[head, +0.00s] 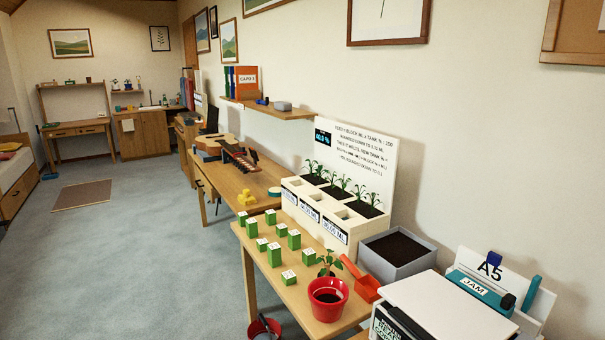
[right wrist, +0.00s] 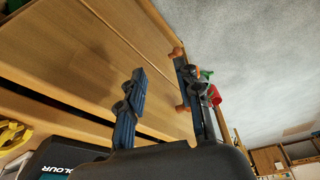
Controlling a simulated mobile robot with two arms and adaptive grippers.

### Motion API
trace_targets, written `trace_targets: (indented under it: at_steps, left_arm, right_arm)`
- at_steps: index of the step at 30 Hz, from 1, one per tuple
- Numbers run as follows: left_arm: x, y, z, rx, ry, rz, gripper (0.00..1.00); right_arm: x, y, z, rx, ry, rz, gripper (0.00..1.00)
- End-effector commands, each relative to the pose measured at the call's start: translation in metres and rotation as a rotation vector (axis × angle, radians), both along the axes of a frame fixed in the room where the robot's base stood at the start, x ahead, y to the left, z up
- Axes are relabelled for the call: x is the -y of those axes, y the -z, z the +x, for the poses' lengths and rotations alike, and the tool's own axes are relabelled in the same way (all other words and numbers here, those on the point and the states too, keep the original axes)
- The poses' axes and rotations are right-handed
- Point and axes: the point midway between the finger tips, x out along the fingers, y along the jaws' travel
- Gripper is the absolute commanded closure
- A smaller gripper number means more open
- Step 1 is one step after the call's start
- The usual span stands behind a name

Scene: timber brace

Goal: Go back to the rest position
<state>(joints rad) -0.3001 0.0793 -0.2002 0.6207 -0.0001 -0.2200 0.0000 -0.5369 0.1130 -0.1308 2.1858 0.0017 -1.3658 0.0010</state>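My right gripper (right wrist: 158,64) shows in the right wrist view. Its two dark blue-grey fingers stand apart, with bare wooden surface visible between them, so it is open and holds nothing. Small red and green things (right wrist: 213,95) show beside its right finger; they are partly covered, and I cannot tell what they are. Neither gripper shows in the head view, and my left gripper is in no view.
The wooden table (head: 247,237) bears green blocks (head: 274,254), a red pot (head: 327,298), a planter stand (head: 318,222) and a grey soil box (head: 397,255). A white printer-like box (head: 440,305) is near right. Wooden drawer fronts (right wrist: 100,55) face the right wrist.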

Motion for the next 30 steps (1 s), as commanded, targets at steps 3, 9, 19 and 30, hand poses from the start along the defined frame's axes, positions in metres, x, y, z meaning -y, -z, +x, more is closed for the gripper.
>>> trace_targets:
  at_steps: [3,9,19,30]
  left_arm:
    - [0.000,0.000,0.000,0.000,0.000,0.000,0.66]
    - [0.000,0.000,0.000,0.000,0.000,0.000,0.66]
    - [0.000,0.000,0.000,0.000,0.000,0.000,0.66]
    - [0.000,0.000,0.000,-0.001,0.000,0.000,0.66]
  right_arm:
    - [-0.001,0.045,0.000,-0.023,-0.004,-0.002,0.66]
    - [0.000,0.144,-0.018,-0.066,-0.012,-0.007,0.66]
    - [0.016,0.290,-0.115,-0.143,-0.031,-0.016,0.66]
    - [0.032,0.337,-0.196,-0.181,-0.041,-0.023,0.66]
